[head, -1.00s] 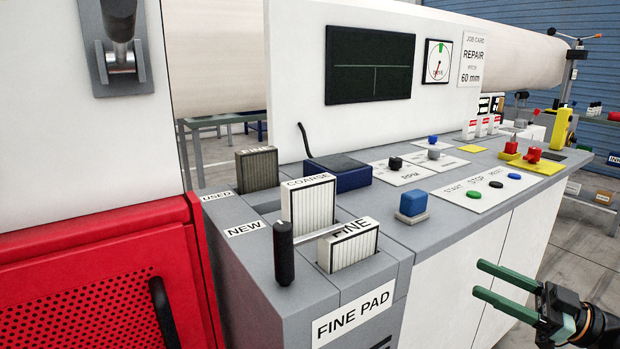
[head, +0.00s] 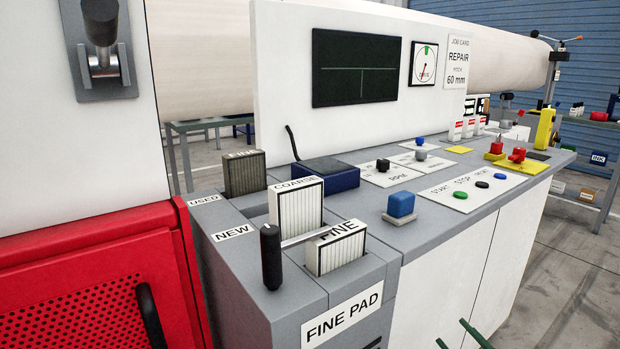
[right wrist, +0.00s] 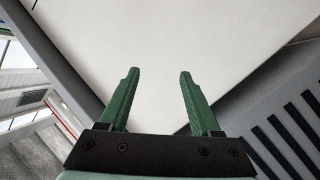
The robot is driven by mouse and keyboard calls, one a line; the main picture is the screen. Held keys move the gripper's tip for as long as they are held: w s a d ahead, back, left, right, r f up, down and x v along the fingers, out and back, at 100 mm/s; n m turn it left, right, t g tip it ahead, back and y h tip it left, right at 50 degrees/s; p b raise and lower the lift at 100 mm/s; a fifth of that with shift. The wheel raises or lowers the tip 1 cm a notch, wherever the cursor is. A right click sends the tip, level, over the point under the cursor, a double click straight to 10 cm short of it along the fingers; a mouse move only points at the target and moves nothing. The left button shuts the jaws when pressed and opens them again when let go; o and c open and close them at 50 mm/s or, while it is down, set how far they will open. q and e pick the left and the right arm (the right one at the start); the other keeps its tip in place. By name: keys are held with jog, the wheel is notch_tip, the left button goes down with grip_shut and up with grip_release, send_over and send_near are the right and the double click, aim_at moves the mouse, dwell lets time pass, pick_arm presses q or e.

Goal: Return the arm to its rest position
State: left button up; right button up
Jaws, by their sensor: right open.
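My right gripper (head: 459,341) shows only its green fingertips at the bottom edge of the head view, in front of the white cabinet front (head: 470,270) of the console. In the right wrist view its two green fingers (right wrist: 158,98) are spread apart with nothing between them, and a plain pale panel (right wrist: 170,50) lies beyond. The rest of the right arm is outside the head view. My left gripper is in neither current view.
The grey console top (head: 445,217) carries a blue block (head: 401,204), a dark blue box (head: 325,172), and a label area with buttons (head: 481,184). The pad rack with a black handle (head: 271,257) stands at the front. A red perforated cabinet (head: 80,275) is at left. Open floor (head: 550,290) lies at right.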

jog(key=s+a+m+y, duration=0.3)
jog(key=s+a+m, duration=0.2)
jog(key=s+a, duration=1.3)
pick_arm(q)
jog(key=s+a+n+g+y+p, duration=0.2)
jog(key=s+g+p, duration=0.4)
jog(key=p, duration=1.6)
jog(key=shift+s+r+g, duration=0.3)
jog(key=shift+s+r, duration=0.05)
jog(key=shift+s, duration=1.1)
pick_arm(e)
jog(key=s+m+g+h, duration=0.1)
jog(key=s+g+h, duration=0.1)
jog(key=s+g, duration=0.4)
jog(key=shift+s+d+m+g, duration=0.3)
jog(key=shift+s+m+g, duration=0.1)
jog(key=shift+g, duration=0.2)
pick_arm(q)
jog(key=shift+a, duration=0.1)
